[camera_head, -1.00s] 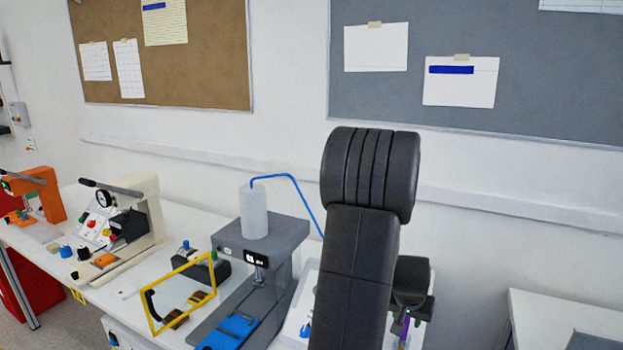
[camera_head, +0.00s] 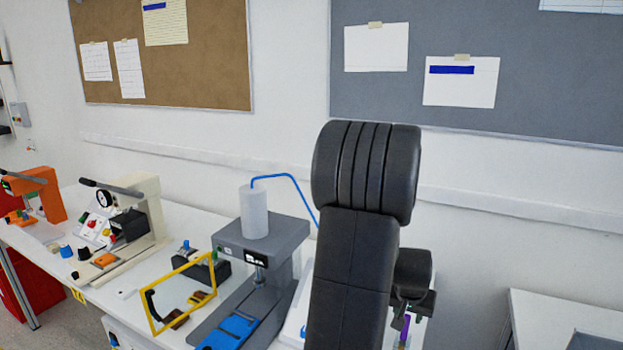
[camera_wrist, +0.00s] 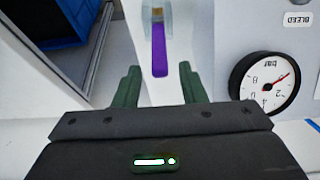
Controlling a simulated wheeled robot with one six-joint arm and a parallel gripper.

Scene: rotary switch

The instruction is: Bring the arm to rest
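My gripper shows in the wrist view (camera_wrist: 159,88) with its two dark green fingers apart and nothing between the tips. A purple handle-like bar (camera_wrist: 159,50) on a pale fitting lies beyond the fingers, apart from them as far as I can tell. In the head view my black arm stands raised at right of centre. The wrist end shows at its right side, above a small visible piece of the purple bar (camera_head: 405,328). My arm hides most of the station behind it, and the fingertips are hard to make out there.
A round pressure gauge (camera_wrist: 266,78) sits on a white panel at right in the wrist view. In the head view, a grey press (camera_head: 262,240) with a yellow guard frame (camera_head: 181,292) stands left of my arm. A cream press (camera_head: 140,215) stands further left. Another white surface (camera_head: 560,315) is at right.

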